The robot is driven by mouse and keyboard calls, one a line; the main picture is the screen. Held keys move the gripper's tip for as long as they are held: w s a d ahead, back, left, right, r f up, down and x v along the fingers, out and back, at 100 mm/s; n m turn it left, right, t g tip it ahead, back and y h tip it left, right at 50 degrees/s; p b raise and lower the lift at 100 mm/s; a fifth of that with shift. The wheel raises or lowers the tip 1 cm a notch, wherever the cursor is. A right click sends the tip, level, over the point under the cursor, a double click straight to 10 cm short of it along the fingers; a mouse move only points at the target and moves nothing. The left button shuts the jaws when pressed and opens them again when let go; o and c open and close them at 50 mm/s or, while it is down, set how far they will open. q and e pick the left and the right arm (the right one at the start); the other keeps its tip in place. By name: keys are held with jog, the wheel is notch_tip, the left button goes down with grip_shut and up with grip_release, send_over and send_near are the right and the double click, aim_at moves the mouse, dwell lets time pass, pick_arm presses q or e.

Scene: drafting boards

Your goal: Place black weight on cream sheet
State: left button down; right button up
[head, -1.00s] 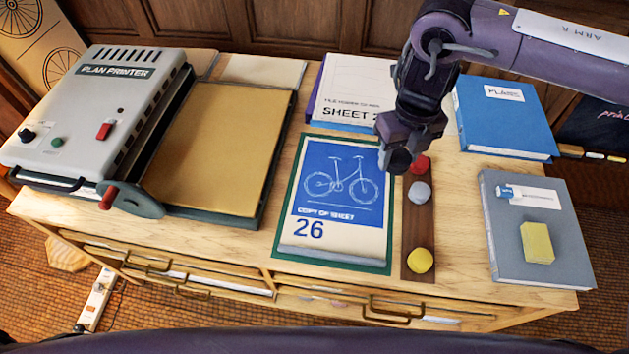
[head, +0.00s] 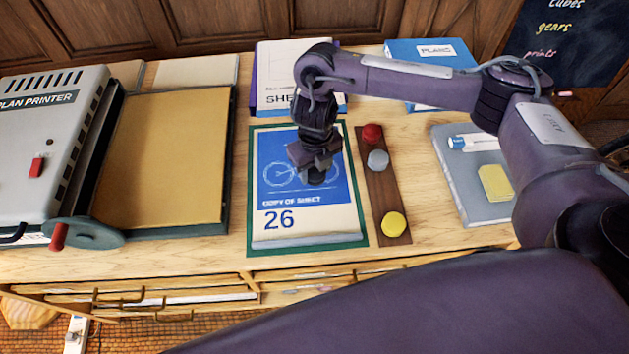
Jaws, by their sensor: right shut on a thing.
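My right gripper (head: 316,168) is over the blue print and is shut on the black weight (head: 317,178). The weight shows just below the fingers, partly hidden by them. I cannot tell whether it touches the sheet. My left gripper is not in view.
A brown strip (head: 385,197) right of the board holds red (head: 372,132), grey (head: 378,160) and yellow (head: 394,223) weights. The plan printer (head: 48,140) stands at left. A grey book (head: 455,178) bears a yellow block (head: 495,183).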

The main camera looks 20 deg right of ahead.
aim_at(315, 188)
jog(key=shift+f, duration=0.65)
notch_tip(315, 188, down, 2)
jog(key=shift+f+b, duration=0.25)
jog(key=shift+b, duration=0.4)
jog(key=shift+w+f, duration=0.1)
jog(key=shift+f, duration=0.35)
jog(key=shift+f, duration=0.15)
jog(key=o, duration=1.3)
jog(key=shift+o, duration=0.2)
